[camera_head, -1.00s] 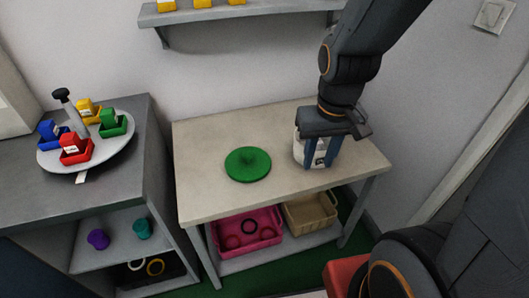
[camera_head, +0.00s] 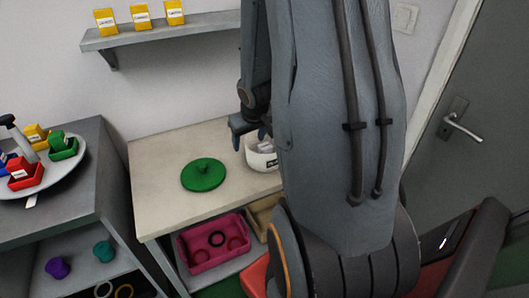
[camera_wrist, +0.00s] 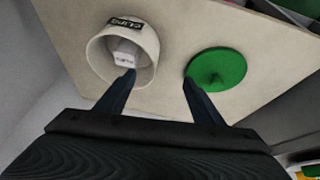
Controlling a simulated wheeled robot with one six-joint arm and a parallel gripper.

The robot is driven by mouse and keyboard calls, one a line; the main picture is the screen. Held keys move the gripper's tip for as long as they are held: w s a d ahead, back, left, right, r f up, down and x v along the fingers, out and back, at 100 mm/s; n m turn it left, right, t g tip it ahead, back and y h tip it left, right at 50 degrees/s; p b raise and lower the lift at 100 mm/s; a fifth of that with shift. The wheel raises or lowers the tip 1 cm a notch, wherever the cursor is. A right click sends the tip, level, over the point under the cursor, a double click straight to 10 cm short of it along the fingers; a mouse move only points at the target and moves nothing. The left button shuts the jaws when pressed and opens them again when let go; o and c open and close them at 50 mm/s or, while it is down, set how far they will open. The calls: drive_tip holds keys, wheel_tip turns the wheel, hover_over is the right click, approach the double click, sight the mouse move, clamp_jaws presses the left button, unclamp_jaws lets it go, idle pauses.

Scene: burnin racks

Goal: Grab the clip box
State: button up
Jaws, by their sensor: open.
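A white round pot (camera_wrist: 97,52) with a "CLIPS" label stands open on the table. Inside it is a small white box (camera_wrist: 125,58) with a printed label too small to read. The pot also shows in the head view (camera_head: 266,160), partly hidden by my arm. A green round lid with a knob (camera_head: 204,175) lies on the table left of the pot; it also shows in the wrist view (camera_wrist: 217,70). My gripper (camera_wrist: 159,78) is open and empty. In the wrist view one fingertip overlaps the pot's rim; I cannot tell whether it touches. In the head view my gripper (camera_head: 250,140) is above the pot's left side.
The light tabletop (camera_head: 155,195) is clear left of the lid. A pink crate (camera_head: 212,240) with rings is on the shelf below. A dark cabinet (camera_head: 85,185) with a round tray (camera_head: 60,182) of coloured bins stands left. A wall shelf (camera_head: 165,30) holds yellow boxes.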

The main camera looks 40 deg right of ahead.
drive_tip(key=t, duration=0.1)
approach(266, 146)
drive_tip(key=x, duration=0.3)
drive_tip(key=shift+m+t+y, duration=0.3)
drive_tip(key=shift+p+x, duration=0.4)
drive_tip(key=shift+x, duration=3.55)
drive_tip(key=shift+s+d, duration=0.15)
drive_tip(key=shift+s, duration=0.05)
drive_tip(key=c, duration=1.2)
